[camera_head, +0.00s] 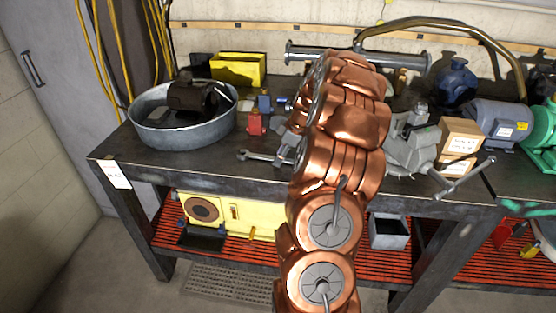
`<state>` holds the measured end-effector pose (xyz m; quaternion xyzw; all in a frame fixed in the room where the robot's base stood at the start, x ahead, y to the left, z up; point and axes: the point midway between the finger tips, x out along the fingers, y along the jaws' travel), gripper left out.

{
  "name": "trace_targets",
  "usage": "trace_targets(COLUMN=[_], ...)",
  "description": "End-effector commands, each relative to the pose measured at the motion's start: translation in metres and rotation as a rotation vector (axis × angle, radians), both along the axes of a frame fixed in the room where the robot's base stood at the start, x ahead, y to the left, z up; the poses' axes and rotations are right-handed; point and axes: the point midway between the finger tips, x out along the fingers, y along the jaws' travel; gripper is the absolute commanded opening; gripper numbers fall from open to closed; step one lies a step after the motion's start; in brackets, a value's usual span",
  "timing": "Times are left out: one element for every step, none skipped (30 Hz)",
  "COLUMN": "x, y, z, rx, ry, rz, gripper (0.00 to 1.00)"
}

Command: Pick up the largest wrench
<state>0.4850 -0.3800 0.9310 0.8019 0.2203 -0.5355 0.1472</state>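A silver wrench (262,157) lies near the front edge of the dark workbench (205,165), just left of my copper-coloured arm. Its open jaw points left, and its right end reaches close to the arm, which may hide part of it. No other wrench is clear to me, so I cannot compare sizes. My arm rises through the middle of the view and hides the bench behind it. I cannot make out my gripper's fingertips, or whether they hold anything; small grey parts show left of the arm above the wrench.
A round metal tub (165,136) with a dark motor (193,97) stands left. A yellow bin (238,68) is behind. A grey vise (410,150), cardboard box (459,137) and motors (497,122) crowd the right. A red-slatted shelf (180,240) lies below.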

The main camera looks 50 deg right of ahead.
Motion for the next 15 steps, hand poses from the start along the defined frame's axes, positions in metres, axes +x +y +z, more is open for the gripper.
trace_targets(x=[0.0, 0.0001, 0.0001, 0.0001, 0.0, 0.0001, 0.0001, 0.0001, 0.0, 0.0, 0.0, 0.0, 0.0, 0.0, 0.0], y=[0.0, 0.0001, 0.0, 0.0, 0.0001, 0.0, 0.0, 0.0, 0.0001, 0.0001, 0.0001, 0.0001, 0.0, 0.0, 0.0001], z=[0.0, -0.0001, 0.0, 0.0, 0.0, 0.0, 0.0, 0.0, 0.0, 0.0, 0.0, 0.0, 0.0001, 0.0001, 0.0001], rx=[0.0, 0.0, 0.0, 0.0, 0.0, 0.0, 0.0, 0.0, 0.0, 0.0, 0.0, 0.001, 0.0, 0.0, 0.0], ry=[0.0, 0.0, 0.0, 0.0, 0.0, 0.0, 0.0, 0.0, 0.0, 0.0, 0.0, 0.0, 0.0, 0.0, 0.0], rz=[0.0, 0.0, 0.0, 0.0, 0.0, 0.0, 0.0, 0.0, 0.0, 0.0, 0.0, 0.0, 0.0, 0.0, 0.0], gripper=[0.39, 0.36, 0.32, 0.29, 0.26, 0.21, 0.18, 0.15, 0.11, 0.08, 0.05, 0.01, 0.0, 0.0, 0.0])
